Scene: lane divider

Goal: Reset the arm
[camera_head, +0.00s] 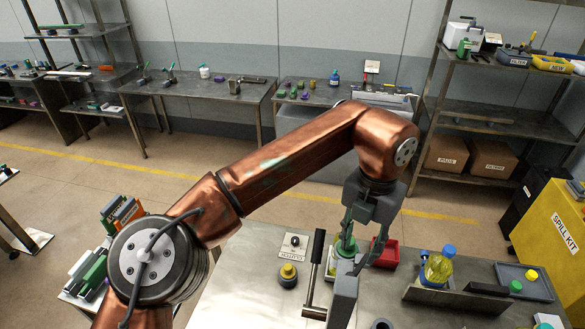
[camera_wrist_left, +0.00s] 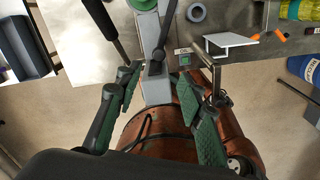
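My left arm reaches in from the left in the head view, its gripper (camera_head: 352,252) pointing down over the steel bench (camera_head: 245,262). In the left wrist view the two green-padded fingers of this gripper (camera_wrist_left: 166,98) stand well apart, with nothing clasped between them. A grey bar-like fixture (camera_head: 343,295) stands just below the gripper; it also shows in the left wrist view (camera_wrist_left: 150,45), beyond the fingertips. Beside it is a lever with a black handle (camera_head: 317,248). I cannot tell which part is the task's arm. My right gripper is not in view.
A yellow-capped bottle (camera_head: 288,275) and a small sign (camera_head: 292,245) stand left of the lever. A red bin (camera_head: 384,254), a bottle of yellow liquid (camera_head: 439,267) and a grey tray (camera_head: 525,284) are to the right. A yellow spill-kit box (camera_head: 553,235) stands beyond the bench.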

